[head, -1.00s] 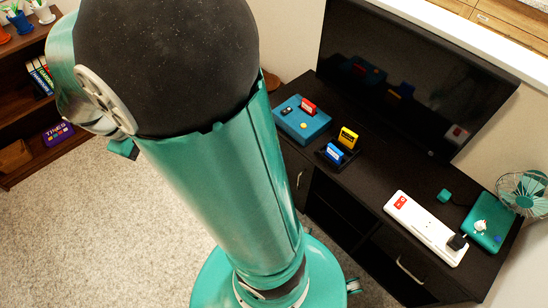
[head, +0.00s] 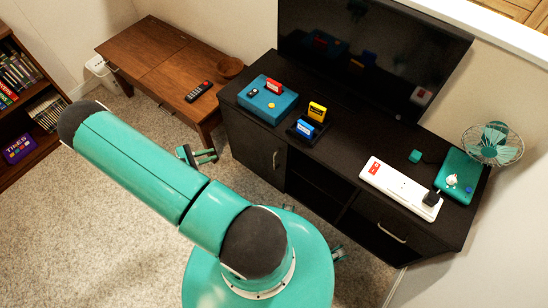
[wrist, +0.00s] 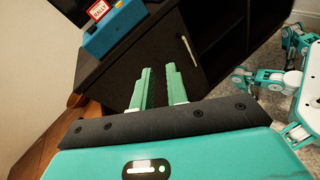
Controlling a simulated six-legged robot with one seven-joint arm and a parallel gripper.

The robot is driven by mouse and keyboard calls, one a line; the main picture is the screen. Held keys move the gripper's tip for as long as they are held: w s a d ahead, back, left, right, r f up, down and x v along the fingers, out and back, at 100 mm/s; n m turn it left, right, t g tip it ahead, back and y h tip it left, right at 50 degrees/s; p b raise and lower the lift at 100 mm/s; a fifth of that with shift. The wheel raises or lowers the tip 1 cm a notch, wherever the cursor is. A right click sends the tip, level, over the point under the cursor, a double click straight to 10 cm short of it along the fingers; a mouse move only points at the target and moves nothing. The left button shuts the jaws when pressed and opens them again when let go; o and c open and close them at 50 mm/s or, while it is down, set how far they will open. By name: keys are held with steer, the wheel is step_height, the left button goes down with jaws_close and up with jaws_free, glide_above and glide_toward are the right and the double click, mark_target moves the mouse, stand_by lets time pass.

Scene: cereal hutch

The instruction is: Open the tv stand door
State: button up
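The black tv stand (head: 345,165) stands along the wall in the head view. Its left door (head: 248,142) looks closed and has a vertical silver handle (head: 275,160) near its right edge. My gripper (head: 214,155) is left of the door, in front of the stand and apart from it. In the wrist view, my gripper's green fingers (wrist: 158,70) are apart with nothing between them. The door (wrist: 135,62) lies beyond them, and the handle (wrist: 188,50) is to the right of the fingertips, untouched.
On the stand are a television (head: 370,55), a teal console (head: 267,100), cartridges, a white power strip (head: 400,187) and a fan (head: 493,145). A wooden table (head: 165,65) stands left of the stand. Carpet (head: 90,225) is clear in front.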

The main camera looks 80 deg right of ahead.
mark_target(274, 158)
steer(key=s+d+f+n+h, duration=0.35)
steer(key=s+f+n, duration=0.25)
steer(key=s+f, duration=0.8)
steer(key=shift+h, duration=0.35)
steer(key=x, duration=0.4)
steer(key=f+x, duration=0.1)
steer(key=x, duration=0.7)
steer(key=shift+s+d+f, duration=0.15)
steer(key=shift+d+f, duration=0.2)
jaws_close()
